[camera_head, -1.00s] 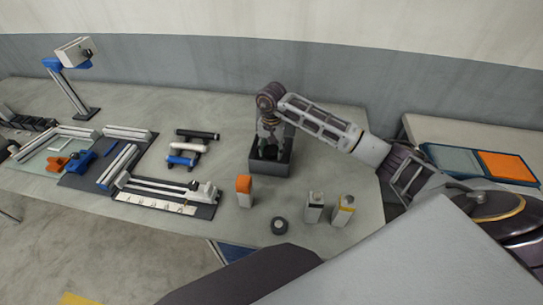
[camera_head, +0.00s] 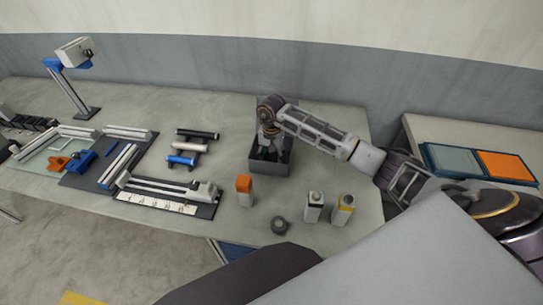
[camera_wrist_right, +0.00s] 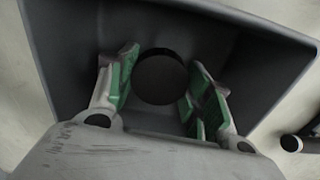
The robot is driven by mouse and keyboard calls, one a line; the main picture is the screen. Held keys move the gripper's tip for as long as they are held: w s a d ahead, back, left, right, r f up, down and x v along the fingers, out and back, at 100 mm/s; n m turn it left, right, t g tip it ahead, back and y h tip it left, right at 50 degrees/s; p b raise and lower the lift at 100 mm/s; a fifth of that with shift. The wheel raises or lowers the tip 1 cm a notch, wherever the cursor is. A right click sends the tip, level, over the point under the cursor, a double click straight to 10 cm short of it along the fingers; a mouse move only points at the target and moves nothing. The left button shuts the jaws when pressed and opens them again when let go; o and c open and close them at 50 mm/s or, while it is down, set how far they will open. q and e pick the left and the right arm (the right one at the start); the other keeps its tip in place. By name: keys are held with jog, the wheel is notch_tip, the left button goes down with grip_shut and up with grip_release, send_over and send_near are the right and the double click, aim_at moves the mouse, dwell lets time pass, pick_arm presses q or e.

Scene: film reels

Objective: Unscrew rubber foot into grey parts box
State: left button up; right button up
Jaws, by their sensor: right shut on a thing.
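The grey parts box (camera_head: 281,169) is an open, deep tray near the back right of the bench. My right gripper (camera_head: 267,152) reaches down into it from above. In the right wrist view, the green-padded fingers of my right gripper (camera_wrist_right: 160,85) stand either side of a round black rubber foot (camera_wrist_right: 160,77), and they are shut on it. The foot is inside the outline of the box walls (camera_wrist_right: 75,50). I cannot tell whether it touches the floor of the box. In the head view the foot is hidden by the gripper and box. My left gripper is not in view.
In front of the box stand an orange-topped bottle (camera_head: 244,191), a dark round roll (camera_head: 280,226), a white bottle (camera_head: 314,207) and a yellow-marked bottle (camera_head: 343,209).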

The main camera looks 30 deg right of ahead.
aim_at(271, 156)
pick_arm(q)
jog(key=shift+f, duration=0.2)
pick_arm(e)
jog(key=shift+f, duration=0.15)
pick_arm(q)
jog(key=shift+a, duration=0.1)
pick_arm(e)
jog(key=o, duration=1.1)
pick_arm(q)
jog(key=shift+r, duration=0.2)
pick_arm(e)
jog(key=shift+r, duration=0.2)
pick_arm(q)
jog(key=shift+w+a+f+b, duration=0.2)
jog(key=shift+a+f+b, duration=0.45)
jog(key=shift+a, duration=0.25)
pick_arm(e)
notch_tip(271, 156, up, 12)
jog(key=shift+f, duration=0.1)
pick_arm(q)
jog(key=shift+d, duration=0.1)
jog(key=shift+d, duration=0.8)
